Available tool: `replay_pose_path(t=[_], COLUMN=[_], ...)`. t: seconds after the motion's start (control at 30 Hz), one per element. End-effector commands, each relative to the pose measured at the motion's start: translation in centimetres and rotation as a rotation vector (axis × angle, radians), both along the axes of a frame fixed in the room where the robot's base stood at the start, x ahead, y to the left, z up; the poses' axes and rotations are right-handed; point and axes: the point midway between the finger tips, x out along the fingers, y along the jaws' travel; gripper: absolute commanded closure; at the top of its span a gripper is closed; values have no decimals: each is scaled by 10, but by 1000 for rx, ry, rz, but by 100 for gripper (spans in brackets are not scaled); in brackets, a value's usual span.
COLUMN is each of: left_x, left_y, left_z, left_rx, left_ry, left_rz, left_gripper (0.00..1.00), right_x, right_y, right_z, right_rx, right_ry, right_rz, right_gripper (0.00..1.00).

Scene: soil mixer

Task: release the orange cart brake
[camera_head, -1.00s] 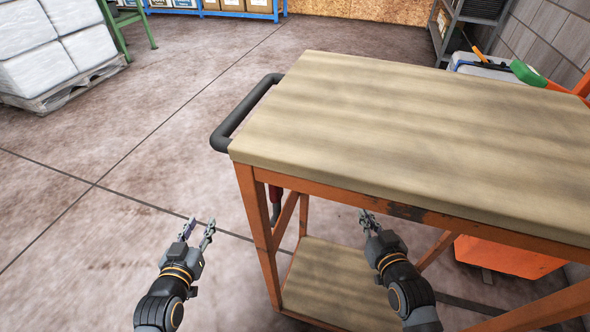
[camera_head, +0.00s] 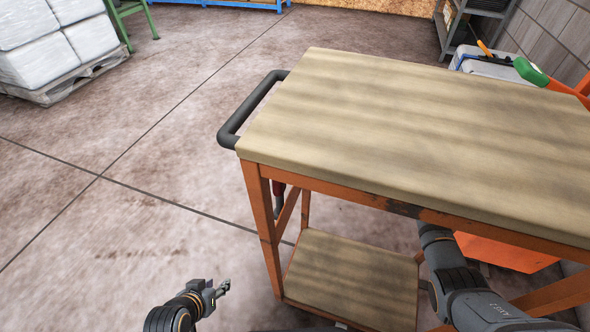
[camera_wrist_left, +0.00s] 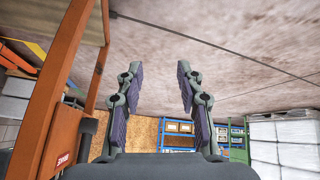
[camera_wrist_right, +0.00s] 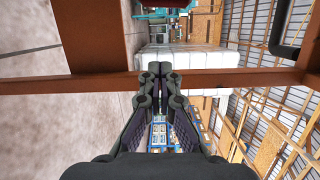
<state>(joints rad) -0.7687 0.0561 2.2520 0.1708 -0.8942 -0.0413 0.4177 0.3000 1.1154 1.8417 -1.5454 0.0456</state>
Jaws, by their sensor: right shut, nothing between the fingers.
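The orange cart (camera_head: 261,215) has a wooden top (camera_head: 400,130) and a lower wooden shelf (camera_head: 350,275). A small red and dark lever-like part (camera_head: 279,195) hangs under the top near the handle end; I cannot tell its setting. My left gripper (camera_head: 226,287) is outside the cart, left of the near leg and low, pointing right. In the left wrist view its fingers (camera_wrist_left: 159,68) are apart and empty, with the cart frame at left. My right arm reaches under the cart top, which hides its gripper in the head view. The right wrist view shows its fingers (camera_wrist_right: 160,68) together, in line with an orange bar (camera_wrist_right: 60,86).
A black push handle (camera_head: 245,108) sticks out from the cart's left end. A wrapped pallet stack (camera_head: 55,40) stands far left. A grey-lidded box (camera_head: 485,62) and an orange-framed object with a green grip (camera_head: 531,71) are behind right. The floor at left is clear.

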Motion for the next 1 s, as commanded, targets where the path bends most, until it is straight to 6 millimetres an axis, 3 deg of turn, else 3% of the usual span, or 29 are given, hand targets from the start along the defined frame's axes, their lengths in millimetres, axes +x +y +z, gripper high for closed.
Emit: replay_pose_path(t=[0.33, 0.47, 1.0], left_x=[-1, 4, 88], left_y=[0, 0, 8], left_z=[-1, 1, 80], left_rx=[-1, 1, 19], left_ry=[5, -17, -442], left_rz=[-1, 2, 32], left_gripper=[63, 63, 63], right_x=[1, 2, 15], right_y=[-2, 8, 94], right_z=[6, 5, 7], right_rx=[23, 23, 23], right_ry=[-1, -1, -3], right_rz=[9, 10, 8], right_gripper=[100, 100, 100])
